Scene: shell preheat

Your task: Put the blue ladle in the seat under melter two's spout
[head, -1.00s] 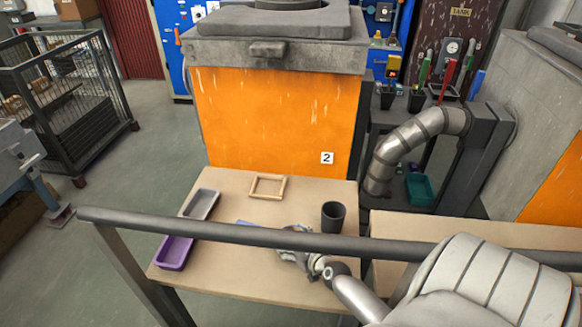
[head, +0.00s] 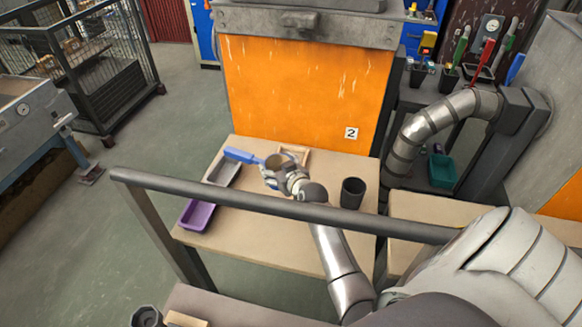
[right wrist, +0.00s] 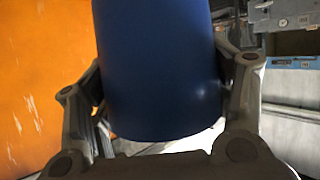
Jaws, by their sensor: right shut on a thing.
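That gripper is shut on the ladle; the right wrist view shows the blue body (right wrist: 160,70) between the fingers. The ladle appears held above the table, just left of and overlapping a square wooden frame (head: 304,153), which looks like the seat. The frame is partly hidden. Orange melter two (head: 300,85), labelled 2, stands behind, with a grey block (head: 300,20) like a spout on its front. My left gripper is out of view.
On the table (head: 250,205) are a grey tray (head: 222,172), a purple tray (head: 197,215) and a dark cup (head: 352,193). A grey rail (head: 230,205) crosses in front. A ribbed pipe (head: 425,122) stands right. Clear floor lies left.

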